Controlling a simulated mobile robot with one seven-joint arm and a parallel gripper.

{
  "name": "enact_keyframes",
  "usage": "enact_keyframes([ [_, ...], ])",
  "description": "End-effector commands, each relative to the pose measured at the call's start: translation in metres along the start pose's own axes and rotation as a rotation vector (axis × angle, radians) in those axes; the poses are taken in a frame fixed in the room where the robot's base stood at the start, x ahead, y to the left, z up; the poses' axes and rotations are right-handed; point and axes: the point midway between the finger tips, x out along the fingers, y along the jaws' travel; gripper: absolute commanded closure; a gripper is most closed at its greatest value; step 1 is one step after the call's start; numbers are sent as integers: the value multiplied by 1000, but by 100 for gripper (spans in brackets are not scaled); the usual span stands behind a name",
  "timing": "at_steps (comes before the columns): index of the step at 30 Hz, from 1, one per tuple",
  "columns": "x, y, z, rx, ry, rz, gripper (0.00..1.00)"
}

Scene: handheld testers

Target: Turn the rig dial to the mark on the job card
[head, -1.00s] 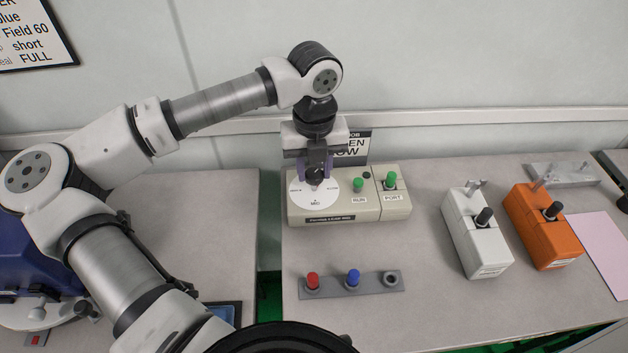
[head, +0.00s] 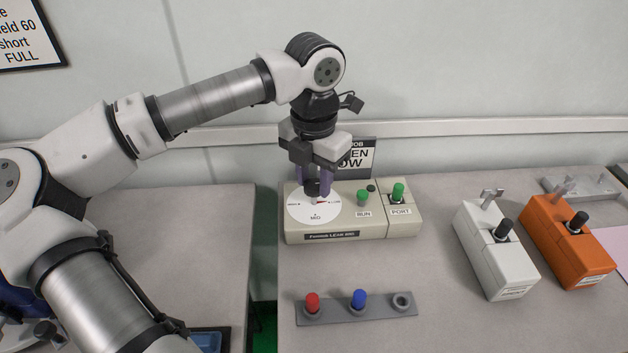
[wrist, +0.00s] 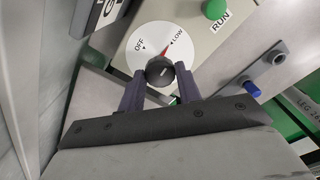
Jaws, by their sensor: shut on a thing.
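The rig (head: 337,222) is a beige box with a white dial disc (head: 298,214) on its left part. The dial's dark knob (wrist: 160,71) sits between the fingers of my gripper (head: 317,190), which is shut on it. In the wrist view, a red pointer (wrist: 166,52) runs from the knob toward the LOW mark, with OFF to the left. In the head view the red pointer also aims at the right-hand mark; MID is at the front of the disc. The job card (head: 364,160) stands behind the rig, partly hidden by my gripper; "EN" and "OW" show.
A grey strip (head: 335,314) with red and blue plugs lies in front. White (head: 497,262) and orange (head: 566,250) testers stand to the right. The bench between rig and strip is clear.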

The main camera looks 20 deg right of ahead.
Motion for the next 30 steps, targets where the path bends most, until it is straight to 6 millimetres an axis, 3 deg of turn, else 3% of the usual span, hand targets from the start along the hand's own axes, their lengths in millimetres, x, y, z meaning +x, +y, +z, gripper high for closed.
enact_keyframes([
  [20, 0, 0, 0, 64, -2, -1, 89],
  [21, 0, 0, 0, 64, -2, -1, 64],
  [25, 0, 0, 0, 63, -1, 0, 47],
  [30, 0, 0, 0, 63, -1, 0, 44],
])
